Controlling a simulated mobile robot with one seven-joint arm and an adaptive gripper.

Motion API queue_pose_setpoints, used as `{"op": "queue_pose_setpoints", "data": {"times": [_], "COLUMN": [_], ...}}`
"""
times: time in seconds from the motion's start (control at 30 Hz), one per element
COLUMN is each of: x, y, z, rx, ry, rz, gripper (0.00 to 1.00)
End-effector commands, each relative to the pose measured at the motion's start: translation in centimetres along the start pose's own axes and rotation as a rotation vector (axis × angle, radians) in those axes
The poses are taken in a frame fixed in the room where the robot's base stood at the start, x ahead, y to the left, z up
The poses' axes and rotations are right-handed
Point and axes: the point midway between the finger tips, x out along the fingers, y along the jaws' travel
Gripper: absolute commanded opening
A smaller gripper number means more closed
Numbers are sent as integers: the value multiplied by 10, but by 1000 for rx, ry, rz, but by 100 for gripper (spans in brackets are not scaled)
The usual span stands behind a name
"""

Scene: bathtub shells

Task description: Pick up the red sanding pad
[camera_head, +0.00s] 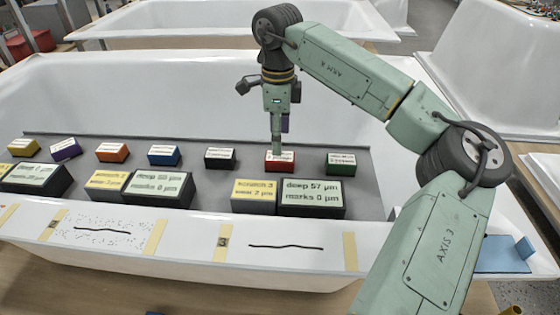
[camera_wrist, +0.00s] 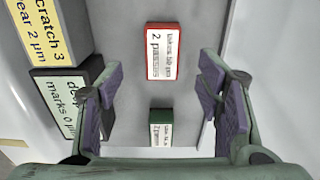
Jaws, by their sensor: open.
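The red sanding pad (camera_head: 280,167) is a small block with a white lettered label on top. It lies on the grey board in the bathtub, second from the right in a row of coloured pads. In the wrist view the red pad (camera_wrist: 165,52) is upright in the picture, beyond my fingertips. My gripper (camera_head: 277,148) points down and overlaps the pad's back edge in the head view; I cannot tell the height between them. In the wrist view my gripper (camera_wrist: 162,90) is open, its purple-padded fingers wide apart, with nothing held.
A green pad (camera_head: 340,168) lies right of the red one, a dark pad (camera_head: 219,160) left of it. The green pad (camera_wrist: 162,133) shows between my fingers in the wrist view. Larger labelled blocks (camera_head: 310,205) stand in front, near the white tub rim (camera_head: 190,255).

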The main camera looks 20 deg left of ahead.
Motion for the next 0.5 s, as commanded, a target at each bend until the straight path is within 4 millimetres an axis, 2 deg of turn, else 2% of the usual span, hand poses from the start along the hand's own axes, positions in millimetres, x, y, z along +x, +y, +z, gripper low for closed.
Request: {"op": "queue_pose_setpoints", "data": {"times": [0.5], "x": [66], "y": [-2], "z": [-3], "rx": [-1], "ry": [-2], "rz": [1], "gripper": [60]}}
